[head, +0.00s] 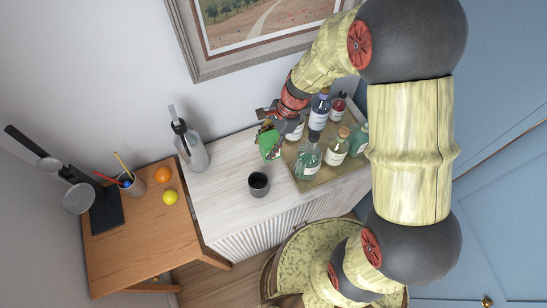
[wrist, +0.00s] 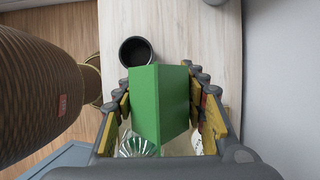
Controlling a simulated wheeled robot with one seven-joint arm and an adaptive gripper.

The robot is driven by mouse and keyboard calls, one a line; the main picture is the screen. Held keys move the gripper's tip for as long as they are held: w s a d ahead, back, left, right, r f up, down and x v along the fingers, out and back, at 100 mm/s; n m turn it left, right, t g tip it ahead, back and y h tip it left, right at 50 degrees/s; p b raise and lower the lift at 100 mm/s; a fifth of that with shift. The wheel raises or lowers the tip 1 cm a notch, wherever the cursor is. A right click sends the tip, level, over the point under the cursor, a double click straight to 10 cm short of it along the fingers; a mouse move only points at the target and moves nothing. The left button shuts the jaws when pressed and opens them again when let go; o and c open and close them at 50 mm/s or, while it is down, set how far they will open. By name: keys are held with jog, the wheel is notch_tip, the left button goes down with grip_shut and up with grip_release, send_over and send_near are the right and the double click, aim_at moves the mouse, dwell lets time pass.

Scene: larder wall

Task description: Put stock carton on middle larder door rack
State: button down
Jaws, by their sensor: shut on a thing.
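The stock carton is a green box (wrist: 160,103) held between the two fingers of my gripper (wrist: 163,110) in the wrist view. In the head view the carton (head: 267,144) shows as a small green shape below my gripper (head: 270,128). My gripper is shut on it, above the pale cabinet top (head: 222,192) at the left edge of a tray of bottles. I cannot tell whether the carton touches the surface. No larder door rack can be made out; blue panelled doors (head: 490,240) stand at the right.
A wooden tray (head: 312,180) holds several bottles right beside my gripper. A dark cup (head: 258,184) stands on the cabinet, also near the carton in the wrist view (wrist: 136,51). A grey bottle (head: 191,150) is further left. A wooden side table (head: 140,230) holds fruit and a lamp.

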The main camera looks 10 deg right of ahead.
notch_tip(320, 180, down, 15)
jog(key=shift+r+b, duration=0.1)
jog(key=shift+b, duration=0.45)
jog(key=shift+f, duration=0.3)
jog(key=c, duration=1.1)
grip_release()
jog(key=shift+o, duration=0.2)
jog(key=shift+r, duration=0.15)
